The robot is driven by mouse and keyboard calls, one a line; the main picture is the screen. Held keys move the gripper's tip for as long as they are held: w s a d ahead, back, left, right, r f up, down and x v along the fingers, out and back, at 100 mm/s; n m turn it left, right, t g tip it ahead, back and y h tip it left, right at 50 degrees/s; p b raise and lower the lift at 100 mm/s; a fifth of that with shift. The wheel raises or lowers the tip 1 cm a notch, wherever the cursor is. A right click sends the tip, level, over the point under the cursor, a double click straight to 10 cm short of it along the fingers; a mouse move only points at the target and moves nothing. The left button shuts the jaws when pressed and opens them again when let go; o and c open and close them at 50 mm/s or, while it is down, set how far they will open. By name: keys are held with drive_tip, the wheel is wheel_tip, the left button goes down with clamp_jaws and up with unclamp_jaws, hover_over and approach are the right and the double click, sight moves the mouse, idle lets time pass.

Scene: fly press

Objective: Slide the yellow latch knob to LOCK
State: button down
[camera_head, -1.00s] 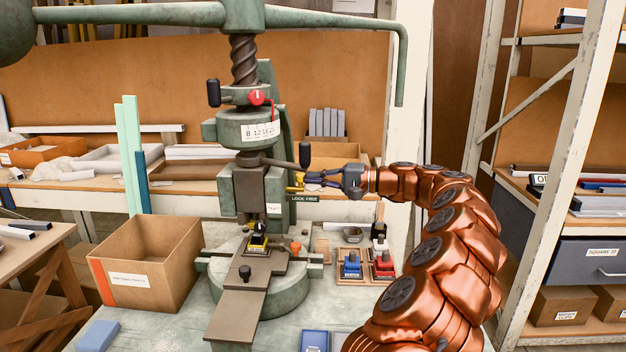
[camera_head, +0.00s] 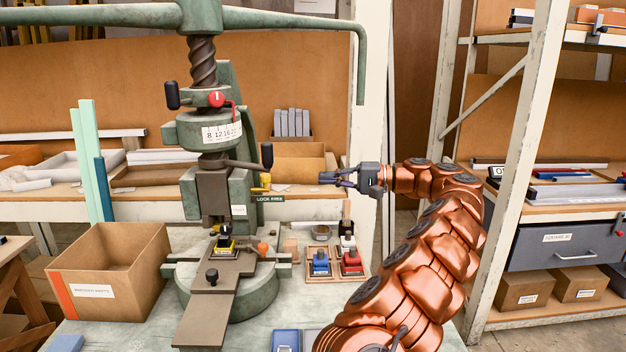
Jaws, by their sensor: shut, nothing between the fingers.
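The yellow latch knob (camera_head: 265,180) sits on the right side of the green fly press (camera_head: 237,150), just above a small dark plate (camera_head: 270,198) lettered LOCK and FREE. The knob appears towards the LOCK end, above that word's right part; its exact position is too small to tell. My gripper (camera_head: 322,178) is to the right of the knob, apart from it, pointing left. Its fingers are together and hold nothing. A black-knobbed lever (camera_head: 267,156) stands just above and behind the yellow knob.
A cardboard box (camera_head: 110,275) stands left of the press. The press's long handle (camera_head: 361,60) hangs down at the upper right. Free air lies between my gripper and the press.

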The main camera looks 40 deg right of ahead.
drive_tip(key=shift+v, duration=0.9)
